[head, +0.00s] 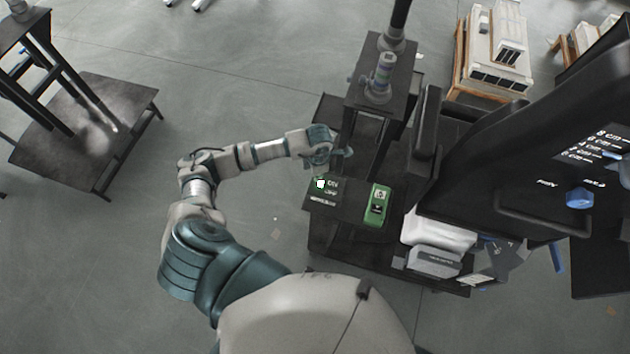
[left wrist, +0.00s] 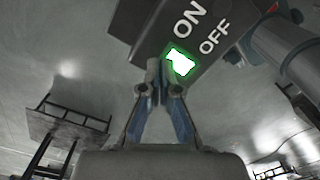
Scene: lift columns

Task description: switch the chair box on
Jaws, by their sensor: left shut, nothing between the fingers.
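The chair box (head: 325,200) is a dark box with white lettering at the left edge of the dark stand in the head view. In the left wrist view the box (left wrist: 215,22) shows the words ON and OFF. Its switch (left wrist: 181,62) glows white with a green rim, and it also glows in the head view (head: 320,183). My left gripper (head: 328,160) is beside the box in the head view. In the left wrist view the left gripper (left wrist: 162,68) is shut and empty, its fingertips close to the switch; I cannot tell whether they touch. My right gripper is out of view.
A green device (head: 377,205) sits right of the chair box. A dark post stand (head: 378,75) rises behind. A large black panel (head: 510,170) with a blue knob (head: 579,197) fills the right. A dark table (head: 85,135) stands far left; floor between is clear.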

